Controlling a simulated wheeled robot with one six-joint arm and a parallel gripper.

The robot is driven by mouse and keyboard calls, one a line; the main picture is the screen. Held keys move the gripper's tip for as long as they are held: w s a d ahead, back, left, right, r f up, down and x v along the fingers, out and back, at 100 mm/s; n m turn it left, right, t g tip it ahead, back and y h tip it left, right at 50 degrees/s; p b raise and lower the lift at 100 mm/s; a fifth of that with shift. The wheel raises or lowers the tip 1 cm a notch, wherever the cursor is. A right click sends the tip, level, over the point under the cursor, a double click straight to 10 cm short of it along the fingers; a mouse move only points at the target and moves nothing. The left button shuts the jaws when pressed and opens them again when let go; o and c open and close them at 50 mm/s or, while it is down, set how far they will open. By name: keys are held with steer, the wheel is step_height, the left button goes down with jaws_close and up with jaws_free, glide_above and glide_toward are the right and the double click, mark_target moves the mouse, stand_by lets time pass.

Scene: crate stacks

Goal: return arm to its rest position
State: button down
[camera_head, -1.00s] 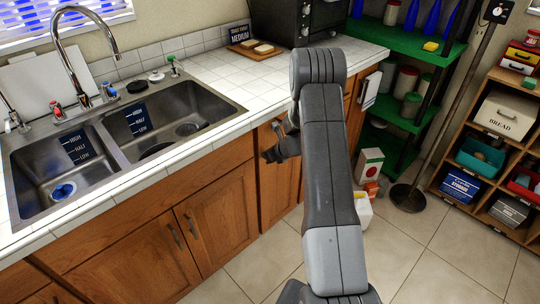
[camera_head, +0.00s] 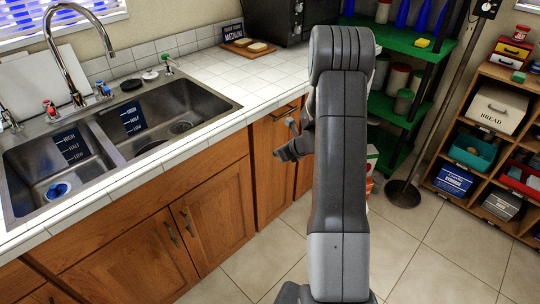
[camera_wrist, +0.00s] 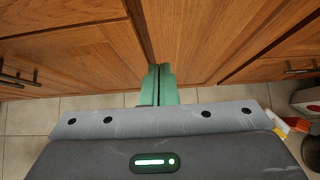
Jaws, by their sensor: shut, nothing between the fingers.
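My arm stands up in front of the counter in the head view, with its elbow high and its forearm mostly hiding what lies behind it. My gripper (camera_head: 284,156) shows in part at the left of the arm, in front of the wooden cabinet doors and below the counter edge. In the wrist view its green fingers (camera_wrist: 158,85) are together with nothing between them. They point toward the cabinet doors (camera_wrist: 205,35), and I cannot tell the exact gap to the wood.
A double sink (camera_head: 130,130) is set in the white tiled counter (camera_head: 215,75). A green shelf (camera_head: 395,110) stands behind the arm and a wooden cubby shelf (camera_head: 480,125) at the right. A lamp base (camera_head: 403,193) stands on the floor. The tiled floor (camera_head: 430,250) at the right front is clear.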

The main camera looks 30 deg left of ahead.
steer(key=v, duration=0.3)
steer(key=shift+s+d+r, duration=0.1)
steer(key=shift+d, duration=0.1)
glide_toward(258, 153)
step_height(258, 153, down, 4)
steer(key=shift+w+a+r+p, duration=0.1)
steer(key=shift+w+a+p, duration=0.2)
steer(key=shift+a, duration=0.65)
steer(key=shift+w+a+r+p, duration=0.1)
steer(key=shift+w+a+p, duration=0.15)
steer(key=shift+a, duration=0.75)
steer(key=shift+w, duration=0.1)
